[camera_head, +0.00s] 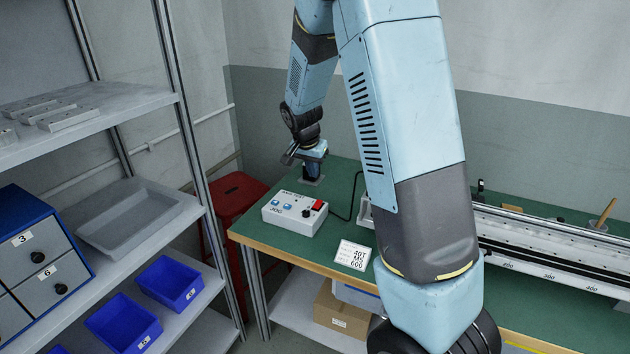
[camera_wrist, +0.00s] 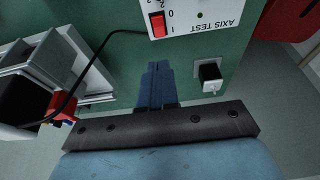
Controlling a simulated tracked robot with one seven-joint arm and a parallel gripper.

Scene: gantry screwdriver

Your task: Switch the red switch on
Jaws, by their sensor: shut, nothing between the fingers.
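The red switch (camera_head: 318,205) sits at the right end of the white control box (camera_head: 288,214), which lies on the green bench top near its left front corner. In the wrist view the red switch (camera_wrist: 157,24) is at the top, upside down, beside the marks 0 and 1. Its exact tilt is hard to read. My gripper (camera_head: 313,168) is behind the box in the head view, low over the bench.
A black cable (camera_wrist: 85,75) runs from the box across the bench. A small black and white fitting (camera_wrist: 211,78) stands beside my fingers. A label card (camera_head: 353,254) is at the front edge. A long rail (camera_head: 550,245) fills the bench's right side. A red stool (camera_head: 236,196) stands left.

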